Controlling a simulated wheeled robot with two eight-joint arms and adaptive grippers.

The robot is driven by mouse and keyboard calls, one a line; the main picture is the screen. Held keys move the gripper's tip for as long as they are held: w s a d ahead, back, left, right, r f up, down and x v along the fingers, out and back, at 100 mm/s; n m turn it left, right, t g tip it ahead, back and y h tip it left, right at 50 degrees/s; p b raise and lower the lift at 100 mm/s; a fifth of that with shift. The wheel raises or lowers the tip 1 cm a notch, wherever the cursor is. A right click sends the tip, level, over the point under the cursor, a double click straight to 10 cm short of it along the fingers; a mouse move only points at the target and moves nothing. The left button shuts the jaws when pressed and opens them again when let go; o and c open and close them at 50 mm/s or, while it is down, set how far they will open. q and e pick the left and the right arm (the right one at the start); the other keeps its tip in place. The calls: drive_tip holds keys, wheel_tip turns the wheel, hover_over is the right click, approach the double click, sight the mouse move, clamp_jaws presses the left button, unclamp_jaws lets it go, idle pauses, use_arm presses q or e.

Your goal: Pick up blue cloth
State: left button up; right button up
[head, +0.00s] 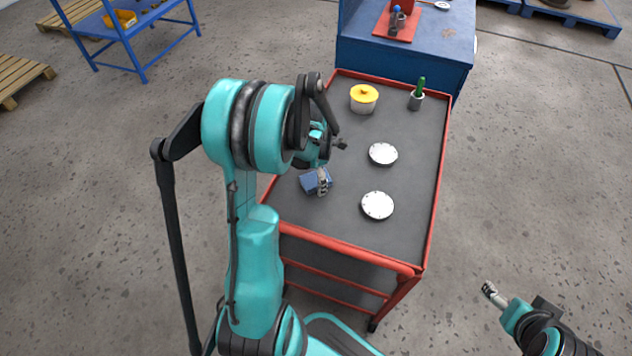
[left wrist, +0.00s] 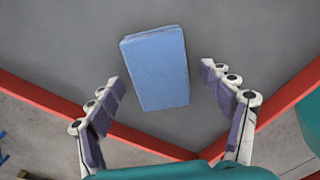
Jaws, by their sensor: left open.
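The blue cloth (head: 309,183) is a folded, flat rectangular block lying on the grey top of the red cart, near its left edge. My left gripper (head: 323,182) is over the cloth and partly covers it in the head view. In the left wrist view the cloth (left wrist: 156,66) shows whole, slightly tilted, ahead of and between the two spread fingers of my left gripper (left wrist: 160,77). The gripper is open and empty. My right gripper (head: 489,288) is at the lower right, off the cart and away from the cloth; it is too small to tell its opening.
The red cart (head: 438,185) has a raised rim. On it are two white discs (head: 383,154) (head: 377,205), a yellow-lidded pot (head: 363,100) and a grey cup with a green item (head: 416,100). A blue workbench (head: 400,58) stands behind the cart.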

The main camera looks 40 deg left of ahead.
sight(314, 179)
use_arm(q)
drive_tip(key=c, duration=1.3)
drive_tip(key=shift+r, duration=0.15)
wheel_tip(314, 179, up, 4)
drive_tip(key=shift+r+p, duration=0.2)
drive_tip(key=shift+p, duration=1)
drive_tip(key=w+d+r+p, duration=0.1)
drive_tip(key=w+r, duration=0.1)
drive_tip(key=w, duration=0.1)
drive_tip(key=w+d+r+p, duration=0.1)
drive_tip(key=w+d+r, duration=0.1)
drive_tip(key=w, duration=0.2)
drive_tip(key=w+d+r+p, duration=0.1)
drive_tip(key=w+r, duration=0.1)
drive_tip(key=w, duration=0.1)
drive_tip(key=shift+w+d+r, duration=0.15)
drive_tip(key=shift+w+d, duration=0.2)
drive_tip(key=shift+d, duration=0.05)
